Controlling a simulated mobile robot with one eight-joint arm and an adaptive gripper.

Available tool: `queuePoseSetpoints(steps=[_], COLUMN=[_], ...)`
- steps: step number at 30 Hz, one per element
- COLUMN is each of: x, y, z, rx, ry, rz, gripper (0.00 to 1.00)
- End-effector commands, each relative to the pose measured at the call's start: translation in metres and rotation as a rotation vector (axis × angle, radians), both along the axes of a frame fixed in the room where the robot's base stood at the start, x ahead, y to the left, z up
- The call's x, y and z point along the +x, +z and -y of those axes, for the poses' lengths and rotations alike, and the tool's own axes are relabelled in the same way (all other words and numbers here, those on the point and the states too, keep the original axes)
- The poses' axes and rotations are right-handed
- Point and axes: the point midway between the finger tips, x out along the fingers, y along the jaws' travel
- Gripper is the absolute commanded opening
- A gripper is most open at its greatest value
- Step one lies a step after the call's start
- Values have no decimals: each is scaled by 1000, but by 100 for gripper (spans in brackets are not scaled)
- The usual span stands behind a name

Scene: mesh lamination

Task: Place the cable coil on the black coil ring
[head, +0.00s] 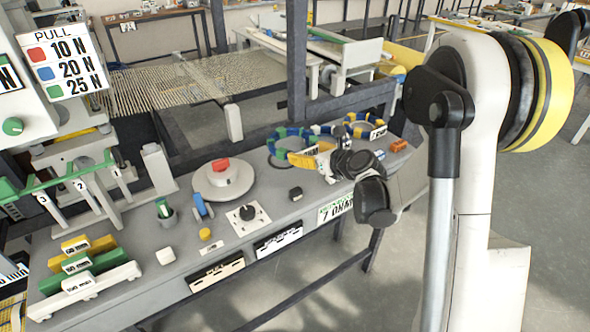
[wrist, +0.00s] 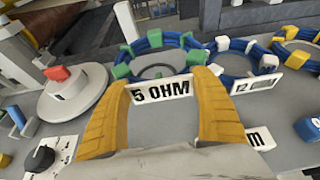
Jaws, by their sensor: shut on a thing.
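The cable coil (wrist: 172,41) is blue with green clips and carries a white "5 OHM" tag. In the wrist view my gripper (wrist: 163,90) has its two orange-yellow fingers on either side of this tag, closed on it. In the head view my gripper (head: 312,153) is at the far right of the bench, at the near side of the coil (head: 283,132). A dark ring (wrist: 157,72) shows through the coil's opening; it may be the black coil ring. I cannot tell whether the coil touches the bench. The fingers hide part of its near side.
A blue coil with white clips (wrist: 232,45) and one with yellow clips (wrist: 288,34) stand to the right. A round white base with a red knob (head: 222,178) is to the left. A dark upright post (head: 297,60) rises behind the coils.

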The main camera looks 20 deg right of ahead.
Motion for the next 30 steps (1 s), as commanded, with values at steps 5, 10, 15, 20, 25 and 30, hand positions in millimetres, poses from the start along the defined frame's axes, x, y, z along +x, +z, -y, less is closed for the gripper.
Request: queuePoseSetpoints(steps=[5, 10, 15, 20, 25, 30], x=[21, 26, 26, 26, 26, 26], y=[-20, -26, -50, -65, -62, -65], z=[-23, -28, -28, -28, -28, -28], rx=[0, 0, 0, 0, 0, 0], ry=[1, -1, -1, -2, -1, -1], rz=[1, 1, 1, 1, 1, 0], gripper=[33, 33, 33, 33, 33, 80])
